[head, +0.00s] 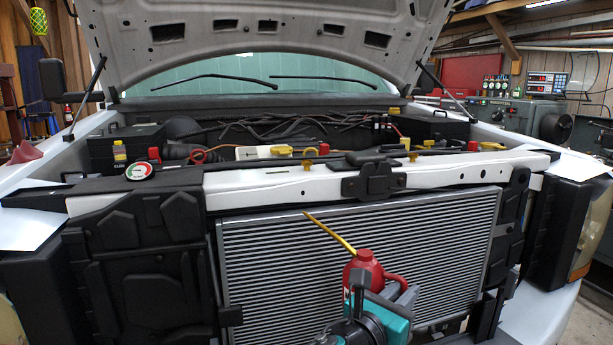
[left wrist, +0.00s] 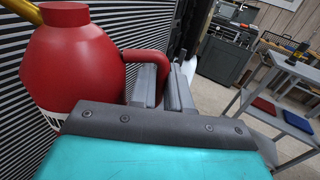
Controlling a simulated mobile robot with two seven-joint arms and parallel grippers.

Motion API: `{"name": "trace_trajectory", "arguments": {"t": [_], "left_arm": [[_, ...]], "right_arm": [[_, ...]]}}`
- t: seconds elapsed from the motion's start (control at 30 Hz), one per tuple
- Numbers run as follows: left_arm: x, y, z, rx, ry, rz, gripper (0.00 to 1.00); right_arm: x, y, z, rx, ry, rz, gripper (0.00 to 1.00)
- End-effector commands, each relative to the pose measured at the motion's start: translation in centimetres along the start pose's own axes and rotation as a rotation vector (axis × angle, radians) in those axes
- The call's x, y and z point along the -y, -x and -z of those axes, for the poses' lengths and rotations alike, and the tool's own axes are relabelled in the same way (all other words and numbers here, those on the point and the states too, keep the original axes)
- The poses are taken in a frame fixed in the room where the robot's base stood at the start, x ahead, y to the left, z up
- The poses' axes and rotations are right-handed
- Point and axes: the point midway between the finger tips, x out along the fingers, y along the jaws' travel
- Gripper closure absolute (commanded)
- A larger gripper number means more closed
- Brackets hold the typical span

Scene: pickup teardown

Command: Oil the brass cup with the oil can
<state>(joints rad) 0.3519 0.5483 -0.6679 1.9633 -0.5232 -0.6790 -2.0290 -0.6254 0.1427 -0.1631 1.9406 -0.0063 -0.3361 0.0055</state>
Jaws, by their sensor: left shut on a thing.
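The red oil can (head: 363,266) is in front of the radiator in the head view, its long yellow spout slanting up and left. The spout tip is in front of the radiator's top edge, below the white crossmember. My left gripper (head: 394,291) is shut on the can's red handle. The left wrist view shows the can's red body (left wrist: 75,55) and the grey fingers (left wrist: 162,88) at its handle. Small brass-coloured pieces sit along the white crossmember, one left of its middle (head: 307,166) and one further right (head: 413,155). I cannot tell which is the brass cup. The spout touches neither.
The radiator (head: 440,250) stands close behind the can. The white crossmember (head: 260,182) runs above it, with a black latch (head: 373,182) at its middle. A round gauge (head: 140,172) lies at the left. The raised hood (head: 265,25) hangs overhead. A grey shelf cart (left wrist: 285,92) stands apart on the floor.

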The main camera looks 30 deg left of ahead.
Motion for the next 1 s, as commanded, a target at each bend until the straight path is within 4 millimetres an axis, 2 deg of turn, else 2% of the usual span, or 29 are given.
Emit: {"name": "trace_trajectory", "arguments": {"t": [0.03,0.2,0.4,0.6,1.0], "left_arm": [[0.0,-1.3,-1.0,0.012,-0.009,0.011,1.0],[0.1,-4.6,-3.5,0.011,-0.021,0.045,1.0],[0.0,-7.1,-6.3,0.011,-0.033,0.067,1.0],[-0.1,-8.1,-7.6,0.009,-0.037,0.076,1.0],[0.0,-8.1,-8.0,0.011,-0.025,0.077,1.0]], "right_arm": [[0.0,-0.2,-0.3,0.0,0.0,0.0,0.57],[0.0,-0.6,-0.9,0.0,0.0,-0.001,0.57],[0.0,-0.9,-1.3,0.0,0.0,-0.001,0.57],[0.0,-1.0,-1.4,0.0,0.0,-0.001,0.57],[0.0,-1.0,-1.4,0.0,0.0,-0.001,0.57]]}}
